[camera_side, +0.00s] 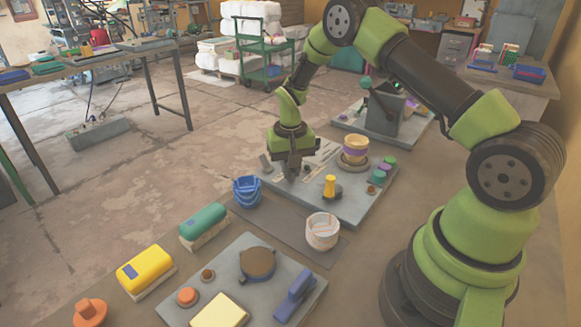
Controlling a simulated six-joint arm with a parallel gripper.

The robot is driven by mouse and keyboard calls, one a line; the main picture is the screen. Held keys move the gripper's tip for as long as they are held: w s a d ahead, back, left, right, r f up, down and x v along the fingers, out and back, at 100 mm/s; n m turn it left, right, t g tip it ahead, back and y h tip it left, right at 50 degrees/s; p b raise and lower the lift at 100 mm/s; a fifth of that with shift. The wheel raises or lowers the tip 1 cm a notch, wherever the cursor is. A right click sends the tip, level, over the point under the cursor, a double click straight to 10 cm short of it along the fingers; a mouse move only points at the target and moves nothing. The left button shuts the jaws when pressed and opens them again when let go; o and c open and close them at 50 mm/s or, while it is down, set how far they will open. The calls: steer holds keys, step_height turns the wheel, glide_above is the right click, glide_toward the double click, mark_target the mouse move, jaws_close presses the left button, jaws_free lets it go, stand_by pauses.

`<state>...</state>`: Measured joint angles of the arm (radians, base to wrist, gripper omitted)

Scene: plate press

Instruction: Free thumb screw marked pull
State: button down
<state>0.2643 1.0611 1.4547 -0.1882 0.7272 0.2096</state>
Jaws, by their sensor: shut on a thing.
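My gripper (292,176) points down over the left part of the far grey plate (348,212). Its jaws are shut on a small part low at the plate. The jaws hide this part, and I cannot make out its shape. No thumb screw can be clearly told, and no "pull" marking is legible at this size. A yellow upright knob (330,186) on a dark round base stands on the same plate, to the right of my gripper. Behind it is a yellow and purple round stack (355,150) on a ring.
A blue basket (247,192) and a pale round cup (322,231) stand near the plate. Green and purple knobs (384,168) are at its right. A grey press with a lever (384,110) stands behind.

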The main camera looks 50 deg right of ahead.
steer(key=n, duration=0.3)
steer(key=shift+n, duration=2.2)
steer(key=c, duration=1.2)
jaws_free()
steer(key=shift+r, duration=0.1)
step_height(320, 180, up, 10)
steer(key=shift+f, duration=0.1)
